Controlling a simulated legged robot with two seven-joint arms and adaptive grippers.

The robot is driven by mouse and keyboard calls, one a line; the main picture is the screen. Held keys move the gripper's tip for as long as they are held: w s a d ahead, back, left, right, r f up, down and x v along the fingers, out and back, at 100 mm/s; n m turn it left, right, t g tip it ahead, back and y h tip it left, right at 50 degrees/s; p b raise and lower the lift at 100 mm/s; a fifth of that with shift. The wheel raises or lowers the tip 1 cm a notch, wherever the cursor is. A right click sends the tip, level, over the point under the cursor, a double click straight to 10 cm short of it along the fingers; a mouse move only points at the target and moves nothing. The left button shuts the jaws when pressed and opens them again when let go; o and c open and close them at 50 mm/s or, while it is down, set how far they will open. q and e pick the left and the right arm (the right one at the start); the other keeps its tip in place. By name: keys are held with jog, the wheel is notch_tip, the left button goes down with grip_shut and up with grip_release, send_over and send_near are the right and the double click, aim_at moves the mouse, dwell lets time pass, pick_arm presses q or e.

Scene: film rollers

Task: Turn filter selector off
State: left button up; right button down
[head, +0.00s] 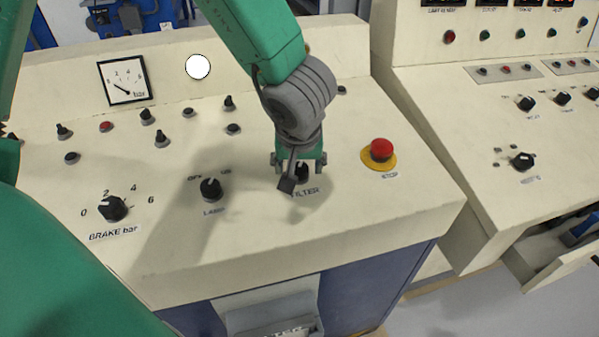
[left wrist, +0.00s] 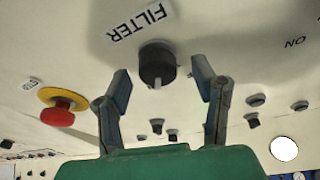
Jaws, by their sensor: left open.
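The filter selector (left wrist: 157,65) is a round black knob beside an upside-down FILTER label (left wrist: 138,22) in the left wrist view. Its white mark points toward the bottom of that view. My left gripper (left wrist: 161,70) is open, with one finger on each side of the knob and visible gaps between. In the head view my left gripper (head: 299,165) is over the filter selector (head: 303,173), hiding much of it and any position marks near it. My right gripper is not in view.
A red stop button (head: 381,149) on a yellow base is right of the gripper. The lamp knob (head: 210,188) is to its left, the brake knob (head: 112,208) farther left. Several small knobs and buttons are behind. A second console (head: 500,130) stands at right.

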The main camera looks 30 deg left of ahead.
pick_arm(q)
jog(key=shift+w+f, duration=0.25)
jog(key=shift+f, duration=0.25)
jog(key=c, duration=1.1)
